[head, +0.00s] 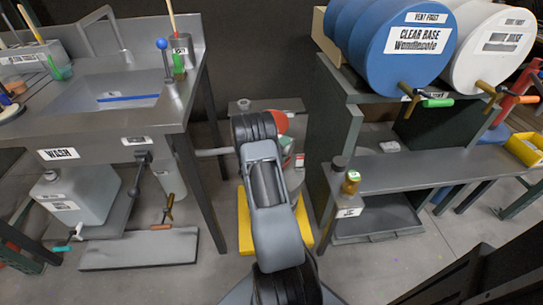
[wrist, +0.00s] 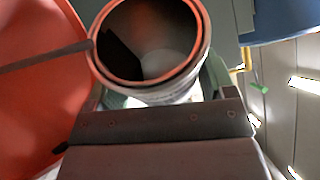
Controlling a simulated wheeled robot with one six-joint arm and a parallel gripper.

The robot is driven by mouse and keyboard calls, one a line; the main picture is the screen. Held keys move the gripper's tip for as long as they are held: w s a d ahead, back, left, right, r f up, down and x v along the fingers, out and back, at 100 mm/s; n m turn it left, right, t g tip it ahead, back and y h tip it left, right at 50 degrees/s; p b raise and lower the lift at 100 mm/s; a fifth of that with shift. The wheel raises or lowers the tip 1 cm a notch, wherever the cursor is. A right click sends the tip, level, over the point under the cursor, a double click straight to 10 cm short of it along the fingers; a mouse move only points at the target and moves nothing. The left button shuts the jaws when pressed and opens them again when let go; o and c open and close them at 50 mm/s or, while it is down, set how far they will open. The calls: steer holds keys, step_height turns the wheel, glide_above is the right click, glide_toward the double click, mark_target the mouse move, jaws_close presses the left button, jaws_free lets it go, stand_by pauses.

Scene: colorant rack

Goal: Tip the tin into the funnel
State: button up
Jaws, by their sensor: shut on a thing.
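In the wrist view my gripper (wrist: 158,92) is shut on a round tin (wrist: 150,94), with a finger on each side. The tin's open mouth with its reddish rim faces the camera, and its inside is partly dark and partly pale. A large orange-red surface, which looks like the funnel (wrist: 38,95), fills the left side, close beside the tin's rim. A dark thin bar crosses it. In the head view an orange-red part of the funnel (head: 283,122) shows just behind my arm. My gripper and the tin are hidden there or cannot be made out.
A wash sink bench (head: 120,122) stands at the left. At the right is a grey shelf (head: 430,172) under blue and white drums (head: 408,45). A small amber jar (head: 351,182) stands on a ledge near my arm. A yellow base (head: 245,225) lies on the floor.

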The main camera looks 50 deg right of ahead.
steer(key=shift+f, duration=0.1)
stand_by(0.3)
steer(key=shift+w+a+r+n+t+h+p, duration=0.1)
steer(key=shift+w+r+n+t+h+p, duration=0.15)
steer(key=shift+n, duration=0.4)
steer(key=shift+w+a+r+n+t+h+p, duration=0.1)
steer(key=shift+r+n+h+p, duration=0.1)
steer(key=shift+n+p, duration=0.35)
steer(key=shift+w+r+n+t+h+p, duration=0.15)
steer(key=shift+w+r+n+h, duration=0.1)
steer(key=shift+n, duration=0.55)
stand_by(1.0)
